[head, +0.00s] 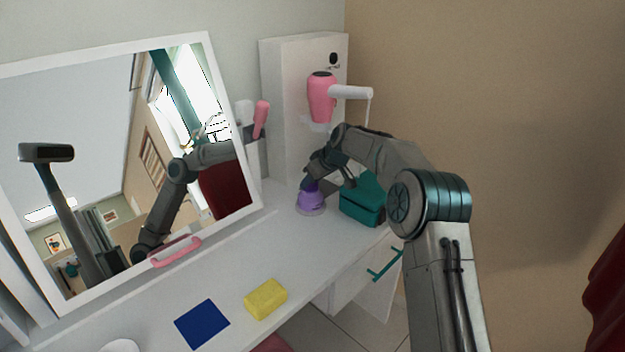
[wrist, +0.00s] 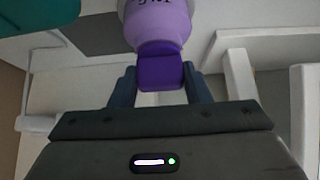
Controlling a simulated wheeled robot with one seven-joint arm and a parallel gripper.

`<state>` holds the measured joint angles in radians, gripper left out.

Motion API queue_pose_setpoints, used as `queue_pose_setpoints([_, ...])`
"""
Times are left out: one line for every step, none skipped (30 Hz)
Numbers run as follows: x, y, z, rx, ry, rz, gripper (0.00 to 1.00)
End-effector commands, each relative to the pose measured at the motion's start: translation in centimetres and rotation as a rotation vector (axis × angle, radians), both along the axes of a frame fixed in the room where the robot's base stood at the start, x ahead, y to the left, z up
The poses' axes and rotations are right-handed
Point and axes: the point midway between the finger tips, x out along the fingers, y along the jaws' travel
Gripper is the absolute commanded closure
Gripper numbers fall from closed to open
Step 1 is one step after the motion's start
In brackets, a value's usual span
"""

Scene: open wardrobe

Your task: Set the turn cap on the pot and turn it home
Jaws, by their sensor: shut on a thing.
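The lilac pot (head: 310,203) stands upright on the white dressing table near its far end. It also shows at the top of the wrist view (wrist: 158,27), with dark lettering on its side. The dark purple turn cap (wrist: 160,72) sits at the pot's mouth, in line with it, with no clear gap visible. My gripper (wrist: 160,85) is shut on the cap, a finger on each side. In the head view my gripper (head: 311,180) reaches down over the pot and partly hides the cap. Whether the cap's thread is engaged cannot be seen.
A teal box (head: 362,203) stands close to the right of the pot. A pink hair dryer (head: 321,97) hangs on the white cabinet (head: 284,100) behind. A mirror (head: 100,150) leans at left. A yellow sponge (head: 266,299) and blue square (head: 202,323) lie in front; the tabletop between is clear.

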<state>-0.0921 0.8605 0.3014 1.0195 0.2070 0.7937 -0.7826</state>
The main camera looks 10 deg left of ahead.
Motion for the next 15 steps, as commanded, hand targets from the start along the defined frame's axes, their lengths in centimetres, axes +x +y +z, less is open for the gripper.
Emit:
queue_pose_setpoints([-0.07,-0.01,-0.29,-0.002,0.004,0.002,0.81])
queue_pose_setpoints([-0.07,0.0,-0.32,-0.002,0.005,0.002,0.81])
queue_pose_setpoints([-0.08,-0.01,-0.33,-0.002,0.005,0.002,0.81])
queue_pose_setpoints([-0.09,0.0,-0.35,-0.002,0.005,0.002,0.81])
queue_pose_setpoints([-0.09,0.0,-0.37,-0.002,0.005,0.002,0.52])
queue_pose_setpoints([-0.09,-0.01,-0.38,-0.003,0.006,0.001,0.41])
queue_pose_setpoints([-0.09,-0.01,-0.38,-0.003,0.006,0.001,0.32])
queue_pose_setpoints([-0.09,0.0,-0.36,-0.002,0.005,0.002,0.32])
queue_pose_setpoints([-0.08,-0.01,-0.33,-0.002,0.005,0.002,0.32])
queue_pose_setpoints([-0.07,0.0,-0.32,-0.002,0.005,0.002,0.32])
queue_pose_setpoints([-0.07,-0.01,-0.29,-0.002,0.004,0.002,0.32])
queue_pose_setpoints([-0.07,-0.01,-0.28,-0.002,0.004,0.001,0.32])
queue_pose_setpoints([-0.06,-0.01,-0.27,-0.002,0.004,0.001,0.32])
queue_pose_setpoints([-0.06,-0.01,-0.27,-0.002,0.004,0.001,0.32])
queue_pose_setpoints([-0.06,-0.03,-0.22,-0.002,0.004,0.001,0.32])
